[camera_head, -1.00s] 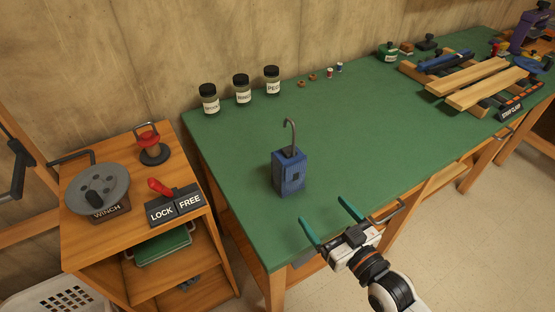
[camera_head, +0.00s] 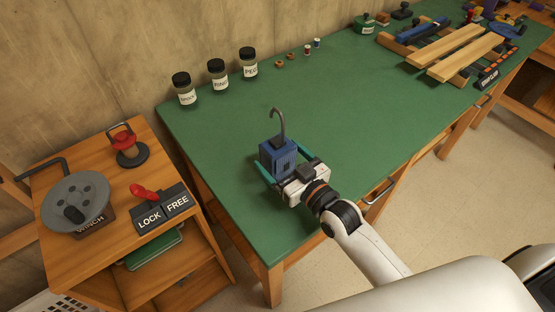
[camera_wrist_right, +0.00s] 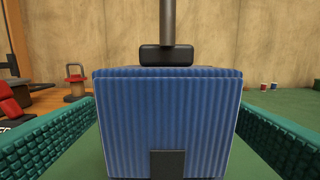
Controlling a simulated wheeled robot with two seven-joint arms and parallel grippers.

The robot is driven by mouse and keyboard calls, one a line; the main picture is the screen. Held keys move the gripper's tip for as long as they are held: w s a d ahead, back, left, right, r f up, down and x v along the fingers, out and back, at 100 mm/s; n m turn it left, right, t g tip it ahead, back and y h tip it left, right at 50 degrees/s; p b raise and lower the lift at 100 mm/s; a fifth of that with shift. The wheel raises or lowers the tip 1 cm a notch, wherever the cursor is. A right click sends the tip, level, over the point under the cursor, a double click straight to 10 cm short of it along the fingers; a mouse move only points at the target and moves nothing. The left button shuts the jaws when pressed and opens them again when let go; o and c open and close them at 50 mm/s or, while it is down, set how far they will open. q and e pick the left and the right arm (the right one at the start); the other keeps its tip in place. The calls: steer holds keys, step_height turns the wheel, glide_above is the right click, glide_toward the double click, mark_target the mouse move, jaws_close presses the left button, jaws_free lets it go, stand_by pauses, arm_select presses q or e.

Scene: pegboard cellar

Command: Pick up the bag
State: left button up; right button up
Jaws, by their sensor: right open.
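The bag is a small blue ribbed block (camera_head: 279,154) with a grey hooked handle on top, upright on the green bench top. It fills the middle of the right wrist view (camera_wrist_right: 168,115), with a dark patch low on its front face. My right gripper (camera_head: 289,165) is open, with its teal fingers on either side of the bag. In the wrist view a gap shows between the bag and each finger. My left gripper is in neither view.
Three labelled jars (camera_head: 217,75) stand along the bench's back edge. Wooden planks (camera_head: 455,53) lie at the far right. A side cart (camera_head: 95,190) with a winch (camera_head: 76,203) and a LOCK/FREE lever (camera_head: 162,206) stands at left. The bench around the bag is clear.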

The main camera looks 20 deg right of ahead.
mark_target(273, 148)
steer(key=x, duration=0.4)
steer(key=shift+d, duration=0.2)
steer(key=c, duration=1.1)
steer(key=shift+r, duration=0.15)
steer(key=shift+c, duration=0.9)
